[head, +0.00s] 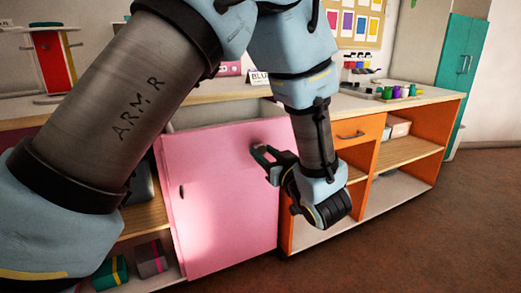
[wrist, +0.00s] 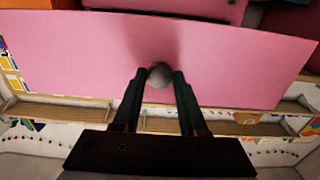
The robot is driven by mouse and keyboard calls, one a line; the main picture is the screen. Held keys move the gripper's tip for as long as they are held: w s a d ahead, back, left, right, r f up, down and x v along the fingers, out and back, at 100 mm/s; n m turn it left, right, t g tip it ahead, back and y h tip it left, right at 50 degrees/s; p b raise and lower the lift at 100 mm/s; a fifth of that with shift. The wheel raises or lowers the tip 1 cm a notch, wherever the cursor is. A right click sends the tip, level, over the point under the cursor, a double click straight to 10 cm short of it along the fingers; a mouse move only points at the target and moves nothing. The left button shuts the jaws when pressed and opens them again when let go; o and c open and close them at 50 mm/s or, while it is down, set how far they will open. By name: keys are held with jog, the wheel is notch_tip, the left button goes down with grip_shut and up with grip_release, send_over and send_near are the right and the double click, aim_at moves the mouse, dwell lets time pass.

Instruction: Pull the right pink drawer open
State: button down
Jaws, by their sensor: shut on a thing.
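The pink drawer (head: 225,200) has a tall, flat front that stands out from the cabinet, with a pale grey interior (head: 215,112) showing behind its top edge. My gripper (head: 264,156) is at the upper right of this front. In the wrist view, my gripper (wrist: 159,80) has its two dark fingers on either side of a round grey knob (wrist: 159,73) and is shut on it. The pink front (wrist: 90,60) fills much of that view. My arm hides part of the cabinet to the left.
Orange shelving (head: 410,150) with a small drawer (head: 355,132) stands to the right. Small coloured pots (head: 395,92) stand on the countertop (head: 345,103). Boxes (head: 150,258) lie on a low shelf at left. The brown floor (head: 420,235) is clear at front right.

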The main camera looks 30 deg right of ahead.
dwell(0.3)
jog(key=shift+c, duration=2.2)
grip_release()
jog(key=shift+s, duration=0.15)
jog(key=s+a, duration=0.1)
jog(key=s, duration=0.9)
jog(key=shift+s+a, duration=0.2)
jog(key=shift+s, duration=0.1)
